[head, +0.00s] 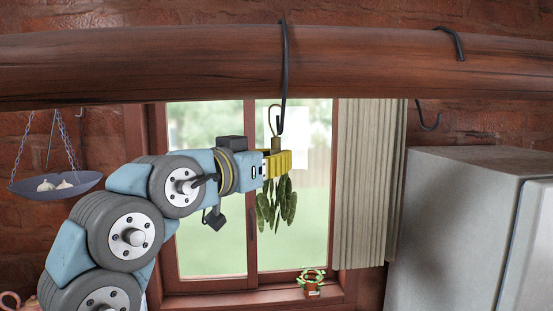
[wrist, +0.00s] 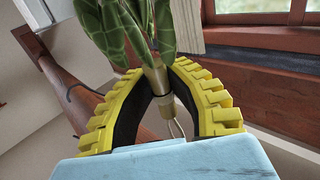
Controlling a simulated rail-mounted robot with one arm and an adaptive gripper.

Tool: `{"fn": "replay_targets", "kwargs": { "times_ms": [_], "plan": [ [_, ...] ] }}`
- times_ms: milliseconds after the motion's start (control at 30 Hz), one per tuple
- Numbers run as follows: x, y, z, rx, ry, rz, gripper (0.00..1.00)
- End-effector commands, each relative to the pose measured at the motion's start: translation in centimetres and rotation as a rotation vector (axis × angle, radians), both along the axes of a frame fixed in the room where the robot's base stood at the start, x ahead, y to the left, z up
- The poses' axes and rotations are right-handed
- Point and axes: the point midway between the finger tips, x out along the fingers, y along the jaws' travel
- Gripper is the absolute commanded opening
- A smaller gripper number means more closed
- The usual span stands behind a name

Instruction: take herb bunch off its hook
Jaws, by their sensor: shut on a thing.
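The herb bunch (head: 277,207) hangs leaves down in front of the window in the head view. A loop at its top meets the lower end of a dark hook (head: 284,75) that hangs over the wooden beam. My gripper (head: 280,163), with yellow ridged fingers, is level and shut on the bunch just above the leaves. In the wrist view, the fingers (wrist: 158,95) close around the tan stem of the herb bunch (wrist: 122,28). The loop shows between the fingers. The head view does not show clearly whether the loop still bears on the hook.
The wooden beam (head: 180,62) runs across the top. A second hook (head: 428,122) hangs empty at the right. A curtain (head: 368,190) and a grey fridge-like box (head: 455,230) stand right of the bunch. A hanging pan (head: 55,188) is at left. A small potted plant (head: 312,283) sits on the sill.

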Motion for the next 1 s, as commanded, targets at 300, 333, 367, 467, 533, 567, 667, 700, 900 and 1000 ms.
{"fn": "replay_targets", "kwargs": {
  "times_ms": [300,333,367,467,533,567,667,700,900,1000],
  "plan": [
    [0.0,0.0,-0.5,0.0,0.0,0.0,0.0],
    [0.0,0.0,-0.6,0.0,0.0,0.0,0.0],
    [0.0,0.0,-0.7,0.001,0.001,0.0,0.0],
    [0.0,0.0,-1.1,0.001,0.001,0.0,0.0],
    [0.0,0.0,-1.4,0.001,0.001,0.0,0.0],
    [0.0,0.0,-1.6,0.001,0.001,0.0,0.0],
    [0.0,0.0,-2.0,0.001,0.001,0.0,0.0],
    [0.0,0.0,-2.1,0.001,0.001,-0.001,0.0],
    [0.0,0.0,-3.0,0.0,0.002,-0.001,0.0],
    [0.0,0.0,-3.4,0.0,0.002,-0.001,0.0]
  ]
}}
